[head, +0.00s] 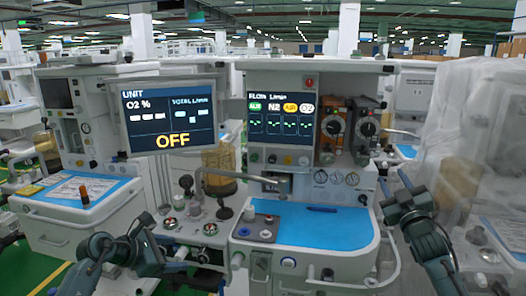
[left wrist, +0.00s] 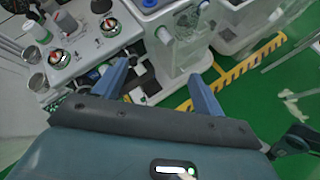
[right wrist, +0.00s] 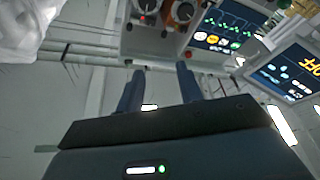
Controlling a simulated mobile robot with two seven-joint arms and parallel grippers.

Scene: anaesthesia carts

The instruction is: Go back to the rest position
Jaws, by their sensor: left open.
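My left gripper (head: 143,222) is low in front of the left part of the anaesthesia machine in the head view. In the left wrist view its two fingers (left wrist: 160,80) are spread with nothing held between them. My right gripper (head: 393,190) is raised just right of the machine's blue-topped work surface (head: 310,226). In the right wrist view its fingers (right wrist: 160,78) stand apart and empty, tilted toward the machine's upper panel and screens. Neither gripper visibly holds anything.
The anaesthesia machine has a left screen reading OFF (head: 170,117), a flow screen (head: 281,117) and vaporizer dials (head: 335,126). A blue pen (head: 321,209) lies on the work surface. A second cart (head: 75,238) stands left. Plastic-covered equipment (head: 480,150) stands close on the right.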

